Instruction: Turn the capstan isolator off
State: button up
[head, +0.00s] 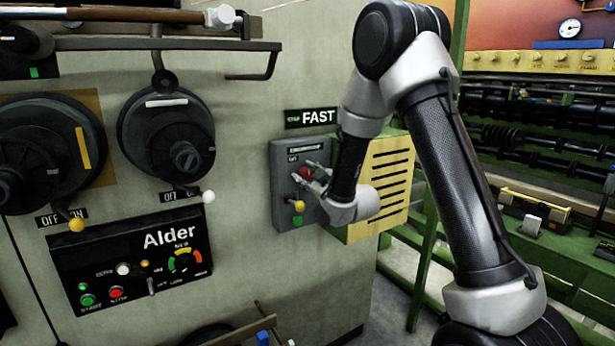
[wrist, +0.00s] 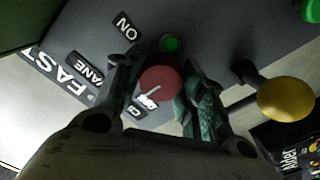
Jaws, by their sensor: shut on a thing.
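A grey switch box (head: 284,158) is on the machine front. A red round knob (head: 306,172) is on it, near a small OFF label. My gripper (head: 308,180) is at the box, its fingers around this knob. In the wrist view the red knob (wrist: 160,82) sits between the two fingertips (wrist: 158,88), and my gripper is shut on it. The knob shows a pale pointer mark towards the lower left. An ON label (wrist: 127,27) is beside it; another label is partly hidden by a finger. I cannot read a capstan name on the box.
A yellow ball lever (head: 299,206) and a green button (head: 297,220) are just below the knob. A yellow slotted guard (head: 392,172) is close on the right. Large black dials (head: 168,135) and the Alder panel (head: 130,255) are to the left.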

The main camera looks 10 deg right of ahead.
jog(key=shift+f, duration=0.1)
jog(key=o, duration=1)
jog(key=shift+s, duration=0.15)
jog(key=v, duration=0.7)
jog(key=shift+s, duration=0.1)
